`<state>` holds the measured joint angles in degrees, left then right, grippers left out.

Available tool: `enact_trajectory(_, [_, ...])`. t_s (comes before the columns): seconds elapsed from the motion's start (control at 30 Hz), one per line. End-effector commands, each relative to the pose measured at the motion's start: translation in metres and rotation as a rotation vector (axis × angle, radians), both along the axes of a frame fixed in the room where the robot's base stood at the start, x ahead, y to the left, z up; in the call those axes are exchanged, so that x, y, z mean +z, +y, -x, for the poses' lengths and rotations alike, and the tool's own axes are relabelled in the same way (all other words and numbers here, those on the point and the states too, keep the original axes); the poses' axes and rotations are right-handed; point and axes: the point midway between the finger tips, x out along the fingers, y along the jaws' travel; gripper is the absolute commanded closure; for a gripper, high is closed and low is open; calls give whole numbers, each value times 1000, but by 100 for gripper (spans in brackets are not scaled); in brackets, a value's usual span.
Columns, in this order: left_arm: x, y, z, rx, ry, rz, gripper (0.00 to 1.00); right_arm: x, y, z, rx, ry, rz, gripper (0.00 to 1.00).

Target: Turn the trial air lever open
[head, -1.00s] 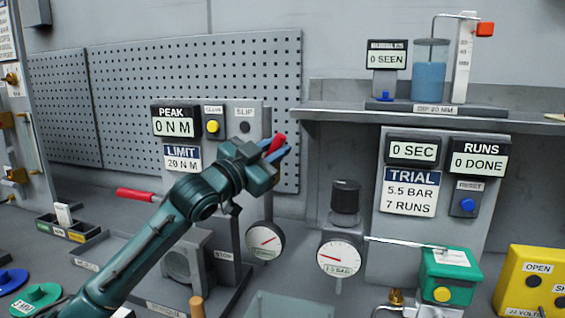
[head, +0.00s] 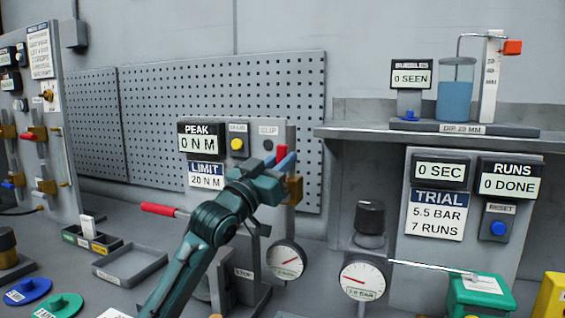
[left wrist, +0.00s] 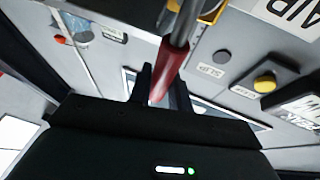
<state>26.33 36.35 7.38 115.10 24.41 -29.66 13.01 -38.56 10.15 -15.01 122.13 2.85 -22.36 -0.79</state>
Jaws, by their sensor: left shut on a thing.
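The lever in my left gripper (head: 280,162) has a red grip, and a small part of this red lever (head: 281,152) shows between the fingertips. In the left wrist view the red lever (left wrist: 167,68) sits between the dark fingers, with a grey shaft running up from it. A yellow-brass part (left wrist: 210,10) is at the top beside the shaft. Part of a label reading "AIR" (left wrist: 292,14) shows at the upper right. A brass-coloured part (head: 294,190) shows just below the fingers in the head view. The gripper hides most of the lever, so its angle is unclear. My right gripper is out of view.
A pegboard (head: 220,110) stands behind. A peak and limit panel (head: 202,155) and a dial gauge (head: 286,259) are close to my arm. Another red handle (head: 158,209) sticks out left of the arm. The trial panel (head: 437,214) and pressure gauge (head: 362,281) are to the right.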

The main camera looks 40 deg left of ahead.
Motion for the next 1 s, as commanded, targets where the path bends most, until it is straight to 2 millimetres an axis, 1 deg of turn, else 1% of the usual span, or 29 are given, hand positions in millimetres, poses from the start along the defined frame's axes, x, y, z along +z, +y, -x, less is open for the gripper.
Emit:
enact_trajectory(0.27, [0,1,0,2,0,1,100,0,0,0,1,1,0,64])
enact_trajectory(0.3, [1,1,0,2,0,1,78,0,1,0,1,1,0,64])
enact_trajectory(0.53, [0,0,0,1,0,-1,59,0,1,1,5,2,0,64])
enact_trajectory(0.83, [-2,0,3,1,1,-2,59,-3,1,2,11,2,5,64])
enact_trajectory(0.93, [-8,1,13,1,2,-2,59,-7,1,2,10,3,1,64])
enact_trajectory(1.0, [-13,1,24,2,3,-4,59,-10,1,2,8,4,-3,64])
